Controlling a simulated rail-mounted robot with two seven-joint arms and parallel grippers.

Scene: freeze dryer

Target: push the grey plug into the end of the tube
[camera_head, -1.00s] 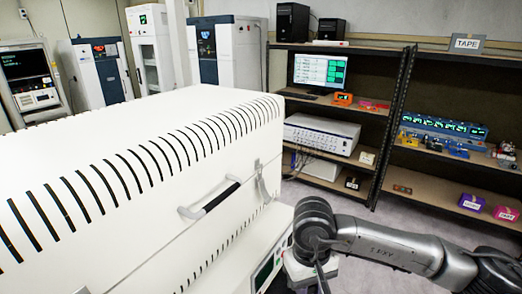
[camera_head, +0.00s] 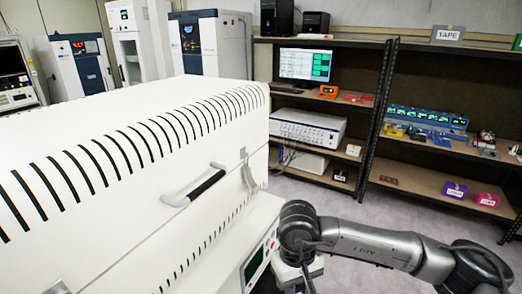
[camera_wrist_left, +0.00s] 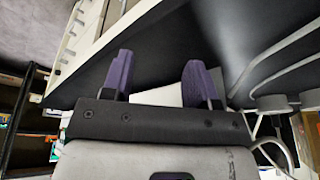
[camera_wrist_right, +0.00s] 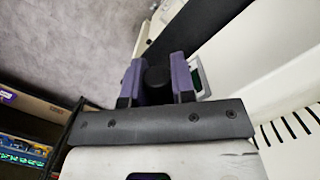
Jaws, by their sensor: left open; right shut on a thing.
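In the right wrist view my right gripper (camera_wrist_right: 155,75) has its purple fingers shut on a dark, round-ended piece, which looks like the plug (camera_wrist_right: 155,77). In the left wrist view my left gripper (camera_wrist_left: 158,78) is open, its purple fingers well apart. A white surface shows behind and between them, and nothing is clearly held. In the head view only part of my right arm shows at the lower right; neither gripper is visible there. I cannot make out the tube or its end in any view.
A large white slotted cabinet (camera_head: 120,150) with a grey-handled lid fills the left of the head view. Shelves (camera_head: 445,180) with instruments and small boxes stand at the right. Cables (camera_wrist_left: 275,65) hang beside the left gripper. Bare floor (camera_head: 350,207) lies between cabinet and shelves.

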